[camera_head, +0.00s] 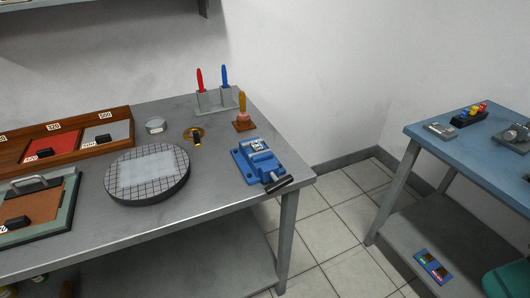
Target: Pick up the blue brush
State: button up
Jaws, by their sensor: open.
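A blue handle (224,77), which looks like the blue brush, stands upright in the right part of a grey holder (215,102) at the back right of the grey table. Its lower end is hidden inside the holder. A similar red handle (200,80) stands upright in the left part of the same holder. My gripper is not in this view.
A wooden-handled tool (242,105) stands on a brown block just right of the holder. Nearby are a blue vise (259,163), a round gridded plate (147,174), a small round tin (155,126) and a brass disc (194,135). A blue-topped table (470,152) stands right, across a tiled gap.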

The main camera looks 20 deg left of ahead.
aim_at(224, 71)
jog(key=u, duration=1.85)
jog(key=i, duration=1.05)
jog(key=z, duration=0.25)
